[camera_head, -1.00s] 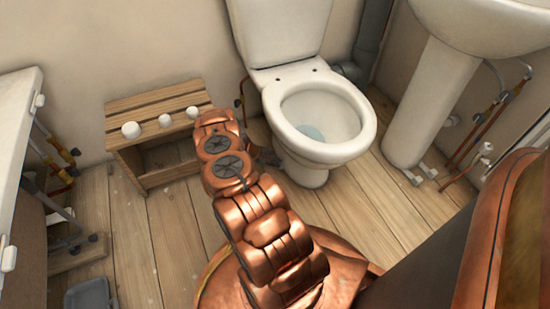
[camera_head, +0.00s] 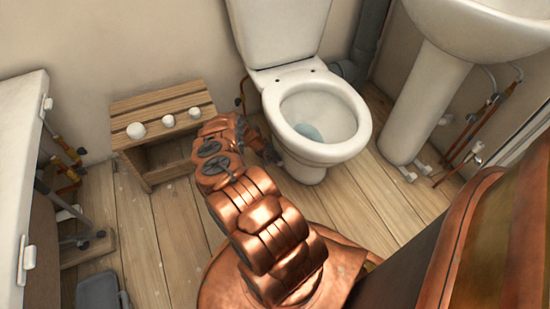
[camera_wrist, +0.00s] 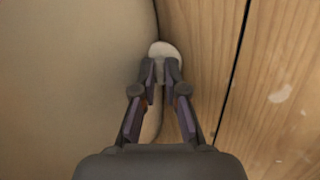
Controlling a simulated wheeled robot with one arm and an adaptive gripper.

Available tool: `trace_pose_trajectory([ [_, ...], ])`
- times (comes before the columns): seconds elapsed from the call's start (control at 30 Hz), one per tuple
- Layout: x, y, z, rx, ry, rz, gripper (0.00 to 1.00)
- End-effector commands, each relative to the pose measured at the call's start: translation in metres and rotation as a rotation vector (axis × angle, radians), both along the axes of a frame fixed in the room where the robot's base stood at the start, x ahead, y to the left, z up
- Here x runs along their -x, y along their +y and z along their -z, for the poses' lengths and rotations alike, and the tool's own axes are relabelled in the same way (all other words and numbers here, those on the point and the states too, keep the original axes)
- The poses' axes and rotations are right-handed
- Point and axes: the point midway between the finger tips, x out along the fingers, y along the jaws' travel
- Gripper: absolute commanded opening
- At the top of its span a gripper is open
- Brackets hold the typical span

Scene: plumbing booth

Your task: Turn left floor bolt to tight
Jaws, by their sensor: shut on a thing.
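In the wrist view, a small white rounded floor bolt (camera_wrist: 164,48) sits on the wood floor right against the toilet's pale base (camera_wrist: 85,70). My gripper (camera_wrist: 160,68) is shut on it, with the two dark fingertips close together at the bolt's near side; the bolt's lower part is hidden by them. In the head view, the white toilet (camera_head: 318,115) stands at the back centre. My gripper (camera_head: 270,156) is low at the left side of the toilet's foot, partly hidden by my copper arm, and the bolt cannot be seen there.
A wooden step stool (camera_head: 160,118) with white knobs on top stands left of the toilet. A white sink pedestal (camera_head: 425,105) and pipes are on the right. A grey tray (camera_head: 98,292) lies at the lower left. Bare plank floor (camera_head: 150,240) lies between.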

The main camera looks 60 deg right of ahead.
Motion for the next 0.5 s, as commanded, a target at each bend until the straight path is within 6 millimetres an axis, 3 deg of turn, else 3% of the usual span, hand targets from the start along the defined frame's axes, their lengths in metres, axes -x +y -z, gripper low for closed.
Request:
trace_pose_trajectory([
  [0.5,-0.0001,0.0008,0.0007,0.005,-0.019,0.032,0.00],
])
